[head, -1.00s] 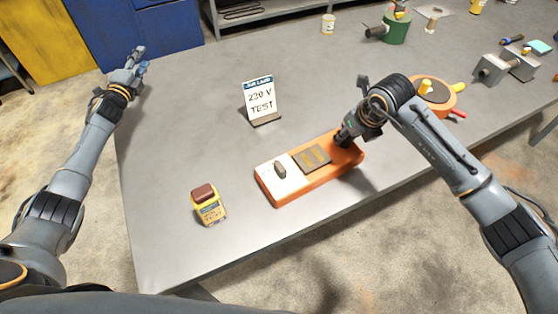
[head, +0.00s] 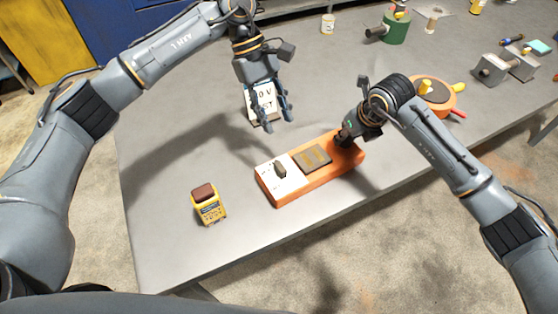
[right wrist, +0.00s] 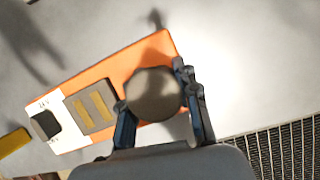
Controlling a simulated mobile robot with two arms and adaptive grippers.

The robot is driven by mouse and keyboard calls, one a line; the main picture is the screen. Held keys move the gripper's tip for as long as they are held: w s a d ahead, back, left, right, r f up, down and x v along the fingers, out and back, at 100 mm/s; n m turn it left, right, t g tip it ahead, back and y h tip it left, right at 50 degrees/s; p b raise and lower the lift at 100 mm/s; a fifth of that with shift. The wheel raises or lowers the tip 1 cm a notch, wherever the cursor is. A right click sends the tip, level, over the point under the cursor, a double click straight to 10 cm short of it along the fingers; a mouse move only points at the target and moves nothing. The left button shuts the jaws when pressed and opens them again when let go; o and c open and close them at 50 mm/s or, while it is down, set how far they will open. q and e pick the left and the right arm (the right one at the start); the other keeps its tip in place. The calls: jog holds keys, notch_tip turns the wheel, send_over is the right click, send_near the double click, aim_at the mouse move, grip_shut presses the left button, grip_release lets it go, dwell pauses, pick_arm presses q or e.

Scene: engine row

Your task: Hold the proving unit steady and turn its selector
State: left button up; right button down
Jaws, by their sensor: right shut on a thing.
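The proving unit (head: 322,178) is an orange block lying on the grey table, with a white panel and a dark selector knob (head: 280,169) at its left end. A dark plate with two tan strips sits in its middle. In the right wrist view the unit (right wrist: 147,55) shows with its selector (right wrist: 45,125) at the left. My right gripper (head: 346,138) is shut on a round dark post (right wrist: 155,94) at the unit's right end. My left gripper (head: 279,124) is open and empty, fingers pointing down, above and behind the unit, partly hiding the sign.
A white test sign (head: 252,106) stands behind the unit. A yellow meter (head: 208,206) with a brown top is left of it. An orange round thing (head: 434,95), a green cylinder (head: 396,28) and grey blocks (head: 493,68) lie at the right.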

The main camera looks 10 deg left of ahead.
aim_at(280, 165)
pick_arm(q)
jog(key=shift+m+y, duration=0.4)
jog(key=shift+y, duration=0.4)
jog(key=x, duration=0.4)
jog(key=a+x, duration=0.1)
jog(key=x, duration=0.7)
jog(key=shift+s+a+f, duration=0.15)
jog(key=shift+s, duration=0.1)
grip_shut()
